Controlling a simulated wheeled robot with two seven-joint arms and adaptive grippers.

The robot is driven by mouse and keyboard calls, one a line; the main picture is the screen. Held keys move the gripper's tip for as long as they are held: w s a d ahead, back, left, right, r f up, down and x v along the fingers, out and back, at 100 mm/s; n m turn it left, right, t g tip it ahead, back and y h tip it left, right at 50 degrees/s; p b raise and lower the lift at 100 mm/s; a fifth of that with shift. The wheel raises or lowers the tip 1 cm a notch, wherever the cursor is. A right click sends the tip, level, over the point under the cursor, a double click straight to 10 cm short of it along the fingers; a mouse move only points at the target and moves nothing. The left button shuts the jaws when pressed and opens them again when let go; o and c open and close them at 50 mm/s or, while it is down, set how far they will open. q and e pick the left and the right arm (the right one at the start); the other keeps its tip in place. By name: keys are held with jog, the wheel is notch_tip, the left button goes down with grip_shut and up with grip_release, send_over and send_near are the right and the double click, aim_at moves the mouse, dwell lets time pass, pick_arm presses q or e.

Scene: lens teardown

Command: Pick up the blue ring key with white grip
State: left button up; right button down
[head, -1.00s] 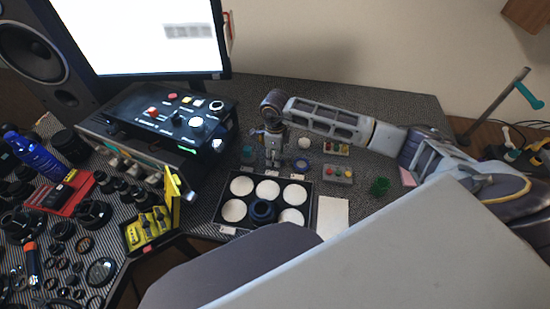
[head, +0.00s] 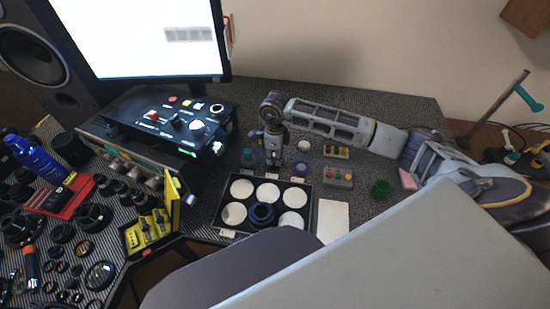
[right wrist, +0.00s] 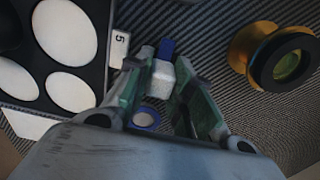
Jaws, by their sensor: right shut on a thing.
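The blue ring key with white grip (right wrist: 162,77) is between the fingers of my right gripper (right wrist: 160,88) in the right wrist view. Its white block-like grip sits at the fingertips, and a blue end points away from my wrist. My right gripper is shut on it. In the head view my right gripper (head: 272,161) points down just behind the black lens tray (head: 226,207). The key is too small and covered to make out there. I cannot tell its height above the table. My left gripper is not in view.
A black control box (head: 165,125) stands left. An amber lens part (right wrist: 262,50) lies right in the wrist view.

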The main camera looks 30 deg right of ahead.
notch_tip(320, 180, up, 9)
jog(key=shift+r, duration=0.15)
dwell(0.4)
